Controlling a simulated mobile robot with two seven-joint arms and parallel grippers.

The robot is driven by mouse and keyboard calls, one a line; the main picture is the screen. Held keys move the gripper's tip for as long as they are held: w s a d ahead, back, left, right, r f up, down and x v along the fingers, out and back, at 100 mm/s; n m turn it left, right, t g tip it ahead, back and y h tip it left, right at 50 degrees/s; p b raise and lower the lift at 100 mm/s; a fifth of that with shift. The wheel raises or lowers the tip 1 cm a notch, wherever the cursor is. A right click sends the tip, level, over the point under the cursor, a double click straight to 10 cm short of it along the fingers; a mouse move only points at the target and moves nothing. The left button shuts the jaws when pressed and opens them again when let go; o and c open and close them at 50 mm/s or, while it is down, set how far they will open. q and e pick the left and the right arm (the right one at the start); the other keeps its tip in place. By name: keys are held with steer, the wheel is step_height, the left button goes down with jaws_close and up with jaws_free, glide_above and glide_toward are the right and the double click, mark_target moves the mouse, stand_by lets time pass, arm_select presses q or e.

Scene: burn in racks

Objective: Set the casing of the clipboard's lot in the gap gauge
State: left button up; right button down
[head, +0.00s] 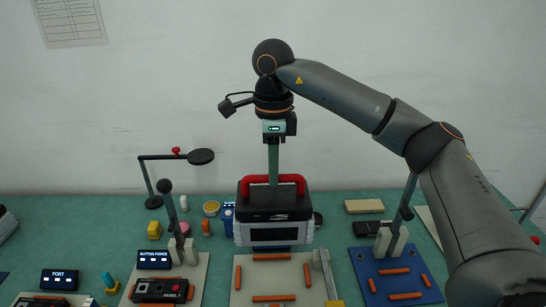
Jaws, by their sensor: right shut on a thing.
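My left gripper is not in view.
At left are a station labelled BUTTON FORCE (154,259) and one labelled PORT (59,279). A blue board (390,272) with orange strips is at right. Small parts, a black lamp (200,157) and a beige block (364,206) stand behind.

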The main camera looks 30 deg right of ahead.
mark_target(273, 194)
steer(key=shift+f, duration=4.35)
step_height(273, 194, down, 4)
steer(key=shift+f+b, duration=0.1)
steer(key=shift+b, duration=1.1)
step_height(273, 194, down, 7)
steer(key=b, duration=0.4)
steer(key=shift+b, duration=0.4)
steer(key=shift+w, duration=0.15)
steer(key=c, duration=0.8)
jaws_free()
steer(key=shift+o, duration=0.6)
steer(key=shift+f, duration=0.15)
